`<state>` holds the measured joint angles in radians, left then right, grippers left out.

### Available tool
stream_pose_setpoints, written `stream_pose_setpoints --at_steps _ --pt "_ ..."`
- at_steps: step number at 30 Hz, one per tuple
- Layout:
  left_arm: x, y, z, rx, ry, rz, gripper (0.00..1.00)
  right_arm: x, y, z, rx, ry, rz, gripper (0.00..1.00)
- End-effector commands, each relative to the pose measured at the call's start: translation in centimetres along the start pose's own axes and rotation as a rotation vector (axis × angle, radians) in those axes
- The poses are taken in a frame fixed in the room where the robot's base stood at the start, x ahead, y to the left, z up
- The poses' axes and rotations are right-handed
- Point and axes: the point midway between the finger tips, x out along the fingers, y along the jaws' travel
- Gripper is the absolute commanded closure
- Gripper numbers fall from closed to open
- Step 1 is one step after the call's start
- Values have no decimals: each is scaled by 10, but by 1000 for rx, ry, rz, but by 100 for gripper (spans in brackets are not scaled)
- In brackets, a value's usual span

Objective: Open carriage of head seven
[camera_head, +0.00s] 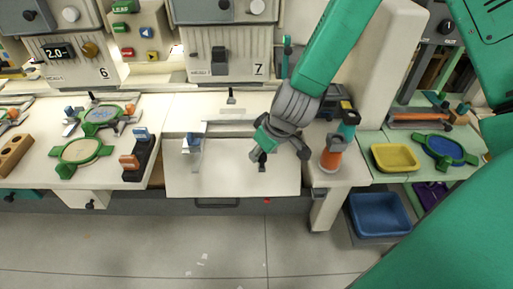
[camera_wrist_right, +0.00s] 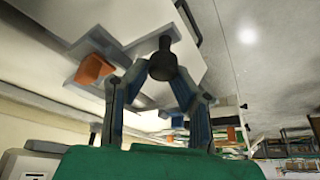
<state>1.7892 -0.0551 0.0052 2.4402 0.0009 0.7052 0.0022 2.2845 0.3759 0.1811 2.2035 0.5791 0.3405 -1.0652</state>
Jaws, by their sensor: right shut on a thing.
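Head seven, a white machine front marked 7 (camera_head: 258,69), stands at the back centre. Below it lies a flat white carriage plate (camera_head: 225,182) with a slot behind it. My right gripper (camera_head: 263,158) is over the plate's right half, shut on a small black knob (camera_head: 262,166). In the right wrist view the black knob (camera_wrist_right: 163,62) shows between the two fingers (camera_wrist_right: 155,85), against the white plate (camera_wrist_right: 120,22). A small bracket with a blue top (camera_head: 192,142) stands on the plate's left part. My left gripper is not in view.
Head six (camera_head: 104,73) stands to the left, with green hoops (camera_head: 80,151) and a dark switch block (camera_head: 140,155) before it. An orange bottle (camera_head: 332,155) stands close right of my right gripper. Yellow (camera_head: 396,158) and blue (camera_head: 380,216) trays lie further right. The floor in front is open.

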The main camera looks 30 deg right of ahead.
Motion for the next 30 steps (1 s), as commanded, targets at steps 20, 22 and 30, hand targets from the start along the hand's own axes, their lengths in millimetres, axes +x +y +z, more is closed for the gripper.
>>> stream_pose_setpoints --at_steps 20,22,30 --pt "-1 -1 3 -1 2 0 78 -26 -1 2 -1 -10 24 58" --pt "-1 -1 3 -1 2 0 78 -40 -1 2 -2 -9 24 58" --pt "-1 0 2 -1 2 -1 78 -91 1 3 2 -10 24 58"
